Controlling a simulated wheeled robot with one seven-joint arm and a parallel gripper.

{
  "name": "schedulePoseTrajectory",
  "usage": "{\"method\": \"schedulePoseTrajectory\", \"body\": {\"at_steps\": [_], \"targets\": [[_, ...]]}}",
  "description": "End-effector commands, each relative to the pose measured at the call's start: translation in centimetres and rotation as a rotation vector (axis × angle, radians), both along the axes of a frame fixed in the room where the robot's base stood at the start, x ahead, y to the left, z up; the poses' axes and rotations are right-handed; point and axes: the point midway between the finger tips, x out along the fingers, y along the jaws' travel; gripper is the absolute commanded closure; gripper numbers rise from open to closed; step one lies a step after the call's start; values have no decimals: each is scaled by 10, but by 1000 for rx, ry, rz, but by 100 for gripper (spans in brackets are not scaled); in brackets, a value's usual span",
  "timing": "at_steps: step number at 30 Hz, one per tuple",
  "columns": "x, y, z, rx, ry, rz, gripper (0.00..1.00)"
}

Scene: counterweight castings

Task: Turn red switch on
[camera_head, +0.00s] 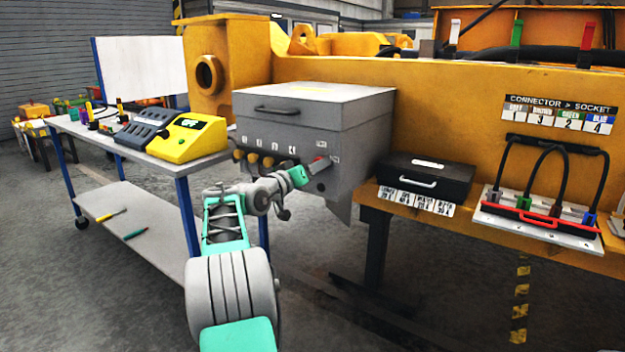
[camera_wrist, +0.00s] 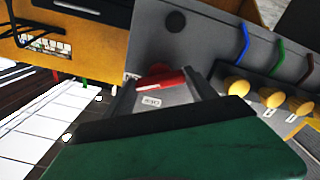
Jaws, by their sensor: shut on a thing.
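The grey switch box (camera_head: 310,125) is mounted on the yellow machine. The red switch (camera_head: 319,160) is at the right of its front face. In the wrist view the red switch (camera_wrist: 162,79) lies between the fingertips, just above a small label. My gripper (camera_head: 308,172) is at the front of the box, shut on the red switch. My green gripper body hides part of the panel in the wrist view. Whether the switch is on or off cannot be told.
Several yellow knobs (camera_wrist: 270,97) sit beside the switch on the same panel. A black case (camera_head: 425,178) stands to the right, with a cable rack (camera_head: 540,222) beyond it. A workbench (camera_head: 165,160) with a yellow console (camera_head: 188,138) is on the left.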

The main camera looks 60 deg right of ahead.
Motion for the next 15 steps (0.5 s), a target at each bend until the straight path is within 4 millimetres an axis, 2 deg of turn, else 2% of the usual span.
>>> {"method": "schedulePoseTrajectory", "body": {"at_steps": [1,15], "targets": [[0,0,-7,-5,-44,-1,75],[0,0,-4,-62,-401,-1,75]]}}
